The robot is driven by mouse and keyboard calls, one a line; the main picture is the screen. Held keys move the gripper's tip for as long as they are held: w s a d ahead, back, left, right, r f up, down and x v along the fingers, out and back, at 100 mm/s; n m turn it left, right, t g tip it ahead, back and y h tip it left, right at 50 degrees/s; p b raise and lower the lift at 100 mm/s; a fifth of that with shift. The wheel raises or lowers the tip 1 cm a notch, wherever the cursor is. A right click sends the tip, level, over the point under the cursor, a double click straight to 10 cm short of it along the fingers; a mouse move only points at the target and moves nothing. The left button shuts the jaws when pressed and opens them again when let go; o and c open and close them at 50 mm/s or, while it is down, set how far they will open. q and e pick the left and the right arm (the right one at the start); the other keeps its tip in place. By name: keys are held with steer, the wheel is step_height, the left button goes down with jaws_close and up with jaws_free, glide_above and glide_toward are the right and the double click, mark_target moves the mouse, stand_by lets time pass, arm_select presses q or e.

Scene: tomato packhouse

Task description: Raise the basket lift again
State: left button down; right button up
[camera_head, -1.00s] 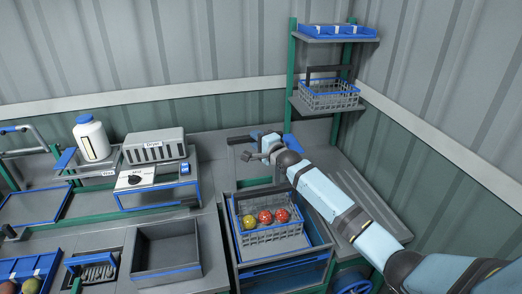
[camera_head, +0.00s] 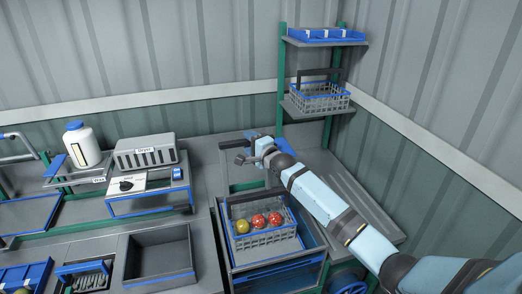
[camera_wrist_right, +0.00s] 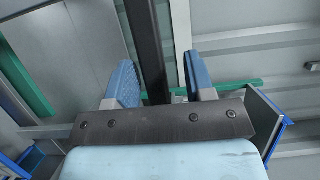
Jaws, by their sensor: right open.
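The basket lift (camera_head: 218,222) is a grey and blue frame right of centre in the head view. A wire basket (camera_head: 268,243) with a blue rim sits in it, holding one yellow and two red tomatoes (camera_head: 259,220). A dark bar (camera_head: 232,144) stands out above and behind the basket. My right gripper (camera_head: 247,156) is open beside this bar in the head view. In the right wrist view a dark bar (camera_wrist_right: 148,45) runs between the two blue fingers of my right gripper (camera_wrist_right: 160,85), not clamped. My left gripper is not in view.
A two-tier shelf (camera_head: 318,112) with a wire basket and blue trays stands behind. A dryer (camera_head: 146,151), a control box (camera_head: 126,185), a white jug (camera_head: 82,145) and an empty grey bin (camera_head: 160,256) stand left. A sloped grey surface (camera_head: 345,190) lies right of the lift.

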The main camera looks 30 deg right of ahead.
steer(key=s+d+b, duration=0.2)
steer(key=s, duration=1.1)
